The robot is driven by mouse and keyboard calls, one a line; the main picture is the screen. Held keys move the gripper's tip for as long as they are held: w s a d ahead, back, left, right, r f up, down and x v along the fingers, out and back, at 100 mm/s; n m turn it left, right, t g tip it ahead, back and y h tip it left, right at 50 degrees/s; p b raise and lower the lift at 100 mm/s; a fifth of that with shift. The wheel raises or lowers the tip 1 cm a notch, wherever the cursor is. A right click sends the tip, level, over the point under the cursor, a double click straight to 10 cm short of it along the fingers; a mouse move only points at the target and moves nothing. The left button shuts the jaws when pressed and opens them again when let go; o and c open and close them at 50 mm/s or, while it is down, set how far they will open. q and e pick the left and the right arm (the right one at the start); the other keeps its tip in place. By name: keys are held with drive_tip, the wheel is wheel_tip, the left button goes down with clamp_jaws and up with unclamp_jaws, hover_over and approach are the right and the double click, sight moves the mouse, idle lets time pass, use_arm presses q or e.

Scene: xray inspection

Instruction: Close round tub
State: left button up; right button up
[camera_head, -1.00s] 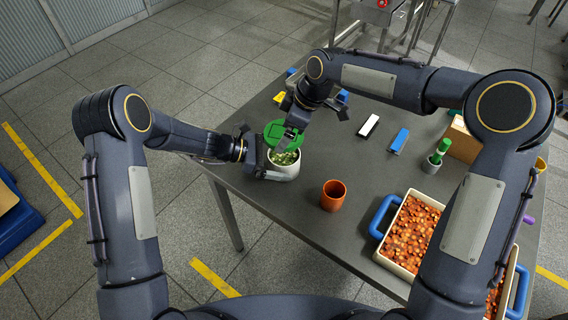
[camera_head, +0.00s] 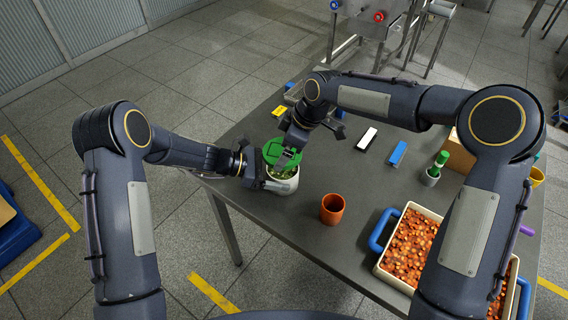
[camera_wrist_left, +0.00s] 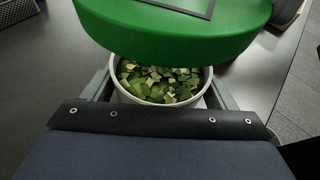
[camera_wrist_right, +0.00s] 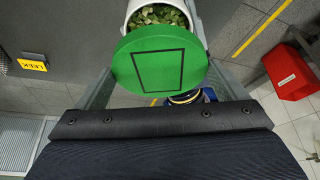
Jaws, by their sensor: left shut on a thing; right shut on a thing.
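The round white tub (camera_head: 285,184) stands near the table's left edge and holds chopped green pieces, which show in the left wrist view (camera_wrist_left: 160,83). My left gripper (camera_head: 272,184) is shut around the tub's sides. The green round lid (camera_head: 274,152) is held by my right gripper (camera_head: 288,152), whose fingers grip it at its edges in the right wrist view (camera_wrist_right: 160,62). The lid is above the tub and offset to its far side, apart from the rim in the left wrist view. The tub's contents are still partly uncovered.
An orange cup (camera_head: 332,209) stands close to the right of the tub. A cream tray (camera_head: 384,262) of orange pieces with blue handles is at the front right. White (camera_head: 367,138) and blue (camera_head: 397,153) blocks lie farther back. A yellow label (camera_head: 279,111) lies at the far left edge.

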sight(283, 172)
drive_tip(key=shift+f, duration=1.7)
drive_tip(key=shift+f, duration=0.85)
drive_tip(key=shift+f, duration=0.5)
drive_tip(key=shift+s+d+f, duration=0.1)
drive_tip(key=shift+s+f, duration=0.05)
drive_tip(key=shift+f, duration=0.35)
drive_tip(key=shift+c, duration=1.3)
drive_tip(key=shift+s+r+h, duration=0.1)
drive_tip(key=shift+r+h, duration=0.15)
drive_tip(key=shift+h, duration=0.35)
